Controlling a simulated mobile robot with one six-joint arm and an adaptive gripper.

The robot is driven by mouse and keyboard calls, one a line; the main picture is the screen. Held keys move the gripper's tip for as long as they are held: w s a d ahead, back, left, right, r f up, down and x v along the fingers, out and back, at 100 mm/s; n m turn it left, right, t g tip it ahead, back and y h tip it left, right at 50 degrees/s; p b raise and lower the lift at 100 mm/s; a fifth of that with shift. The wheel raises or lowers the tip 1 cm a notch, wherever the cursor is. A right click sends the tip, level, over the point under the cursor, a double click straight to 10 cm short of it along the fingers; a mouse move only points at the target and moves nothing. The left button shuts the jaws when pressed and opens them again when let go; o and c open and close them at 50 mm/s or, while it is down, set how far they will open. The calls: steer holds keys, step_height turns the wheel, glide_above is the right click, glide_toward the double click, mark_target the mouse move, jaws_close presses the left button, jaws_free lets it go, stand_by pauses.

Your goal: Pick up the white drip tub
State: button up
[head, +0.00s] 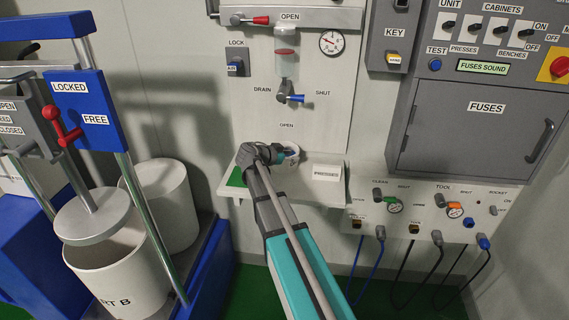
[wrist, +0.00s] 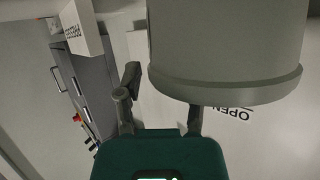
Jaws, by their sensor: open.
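The white drip tub (head: 294,149) is at the wall shelf, below the drain valve, partly hidden by my gripper (head: 283,156) in the head view. In the wrist view, which is upside down, the tub (wrist: 225,45) is large at the top right, its rim toward the picture's bottom. My gripper (wrist: 163,92) is open there. Its left finger is in plain view to the left of the tub. The tip of its right finger is hidden behind the tub's rim; I cannot tell whether it is inside the tub or beyond it, or touching.
Above are the drain valve (head: 284,94) and sight glass (head: 286,64). A drum press (head: 92,215) stands left; a grey fuse cabinet (head: 475,125) is right.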

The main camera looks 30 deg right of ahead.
steer(key=shift+w+d+f, duration=0.1)
steer(key=shift+d+f, duration=0.1)
steer(key=shift+d, duration=0.3)
jaws_close()
stand_by(0.4)
